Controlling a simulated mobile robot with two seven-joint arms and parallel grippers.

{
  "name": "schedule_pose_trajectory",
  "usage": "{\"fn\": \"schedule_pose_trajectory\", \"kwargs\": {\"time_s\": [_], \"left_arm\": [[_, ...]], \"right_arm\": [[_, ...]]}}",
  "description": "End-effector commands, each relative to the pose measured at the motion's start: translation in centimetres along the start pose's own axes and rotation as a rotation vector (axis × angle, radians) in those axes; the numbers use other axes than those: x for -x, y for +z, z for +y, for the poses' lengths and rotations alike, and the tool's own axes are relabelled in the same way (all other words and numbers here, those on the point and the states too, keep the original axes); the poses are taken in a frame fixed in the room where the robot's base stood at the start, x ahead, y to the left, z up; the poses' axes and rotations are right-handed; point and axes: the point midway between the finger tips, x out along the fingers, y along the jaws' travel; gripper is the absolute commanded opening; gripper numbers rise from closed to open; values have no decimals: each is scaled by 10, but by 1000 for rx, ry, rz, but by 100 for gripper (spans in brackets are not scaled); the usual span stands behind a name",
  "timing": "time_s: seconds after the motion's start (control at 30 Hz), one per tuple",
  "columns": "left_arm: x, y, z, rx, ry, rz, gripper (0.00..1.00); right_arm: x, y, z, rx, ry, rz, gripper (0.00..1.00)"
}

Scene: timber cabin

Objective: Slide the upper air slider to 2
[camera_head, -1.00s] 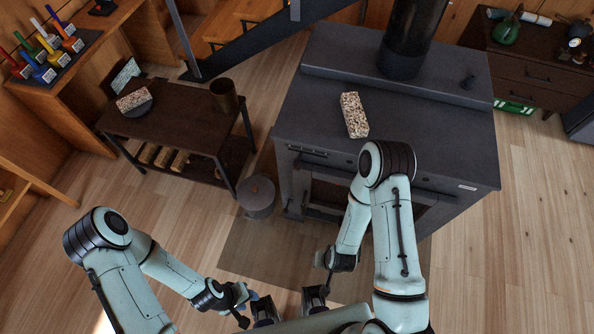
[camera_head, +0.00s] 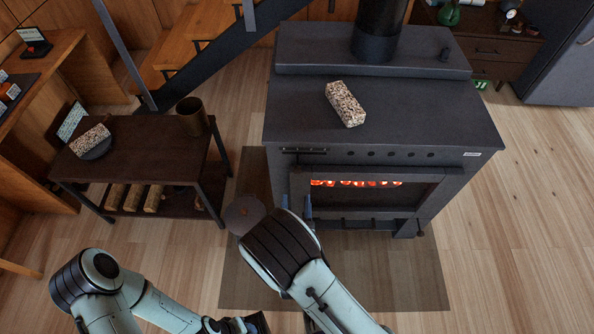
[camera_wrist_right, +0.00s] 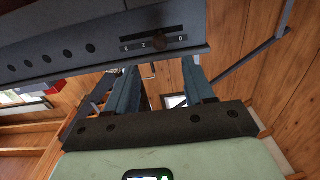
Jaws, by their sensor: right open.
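The upper air slider (camera_head: 303,151) is a narrow dark plate at the left end of the stove's front, above the glass door. In the right wrist view the slider plate (camera_wrist_right: 135,46) has small pale marks and a round dark knob (camera_wrist_right: 160,42). The knob seems to sit between marks resembling 2 and 0; the marks are too small to be sure. My right gripper (camera_head: 295,200) is below the slider, partly hidden by its own arm. In the wrist view its two fingers (camera_wrist_right: 163,70) are apart and empty, just short of the knob. My left gripper (camera_head: 250,324) is cut off at the bottom edge.
The black stove (camera_head: 410,115) carries a speckled block (camera_head: 345,104) and a flue pipe (camera_head: 379,30). Fire glows behind its door (camera_head: 360,195). A low table (camera_head: 160,140) with logs stands left.

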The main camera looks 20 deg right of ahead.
Motion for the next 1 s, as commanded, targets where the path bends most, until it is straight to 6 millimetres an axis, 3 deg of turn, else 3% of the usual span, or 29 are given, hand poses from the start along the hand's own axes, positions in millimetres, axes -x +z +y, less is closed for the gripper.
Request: {"fn": "schedule_pose_trajectory", "kwargs": {"time_s": [0.3,0.5,0.7,0.97,1.0], "left_arm": [[0,0,0,0,-1,-1,43],[-1,0,-1,0,0,0,43],[-2,-1,-1,0,0,1,43],[-2,-1,0,0,0,2,43],[-2,-1,0,0,0,1,43]], "right_arm": [[-68,0,1,-1,2,1,53],[-99,1,1,0,1,-2,53],[-111,1,0,0,-2,-3,53],[-112,1,0,1,-1,-4,53],[-112,1,0,1,-1,-4,43]]}}
